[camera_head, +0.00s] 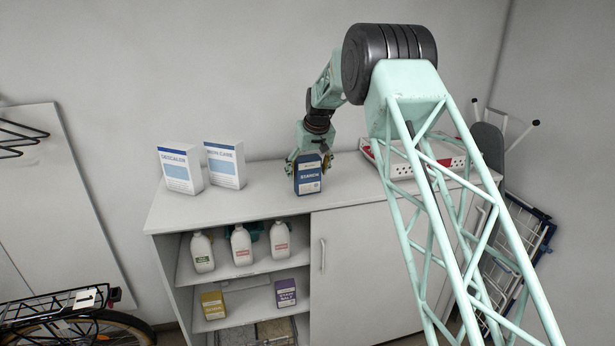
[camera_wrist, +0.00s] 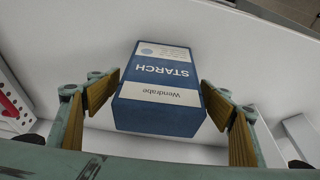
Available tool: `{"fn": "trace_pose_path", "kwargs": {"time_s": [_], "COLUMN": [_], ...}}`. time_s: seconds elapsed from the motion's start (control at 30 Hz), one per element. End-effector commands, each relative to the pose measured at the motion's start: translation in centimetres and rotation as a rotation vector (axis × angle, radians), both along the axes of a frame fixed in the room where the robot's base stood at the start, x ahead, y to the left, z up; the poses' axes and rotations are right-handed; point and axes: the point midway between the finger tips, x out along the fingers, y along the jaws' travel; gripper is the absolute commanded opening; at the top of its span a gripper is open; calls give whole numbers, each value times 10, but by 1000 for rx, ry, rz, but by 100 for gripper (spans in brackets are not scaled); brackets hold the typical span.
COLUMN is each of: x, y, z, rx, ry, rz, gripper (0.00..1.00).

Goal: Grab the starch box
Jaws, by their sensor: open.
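Two white-and-blue boxes, Descaler (camera_head: 180,170) and another (camera_head: 225,165), stand left on the cabinet top (camera_head: 255,205). A red-and-white perforated box (camera_head: 415,157) lies right, behind my arm. White bottles (camera_head: 241,245) and smaller boxes (camera_head: 213,305) fill the open shelves below.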

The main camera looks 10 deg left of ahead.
Motion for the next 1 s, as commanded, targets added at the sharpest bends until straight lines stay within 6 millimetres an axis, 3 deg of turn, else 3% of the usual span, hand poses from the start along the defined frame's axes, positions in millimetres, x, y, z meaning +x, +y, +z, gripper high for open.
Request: {"fn": "trace_pose_path", "kwargs": {"time_s": [0.2,0.53,1.0], "x": [0,0,0], "y": [0,0,0], "z": [0,0,5], "rx": [0,0,0], "ry": [0,0,-1], "rz": [0,0,0], "gripper": [72,42,41]}}
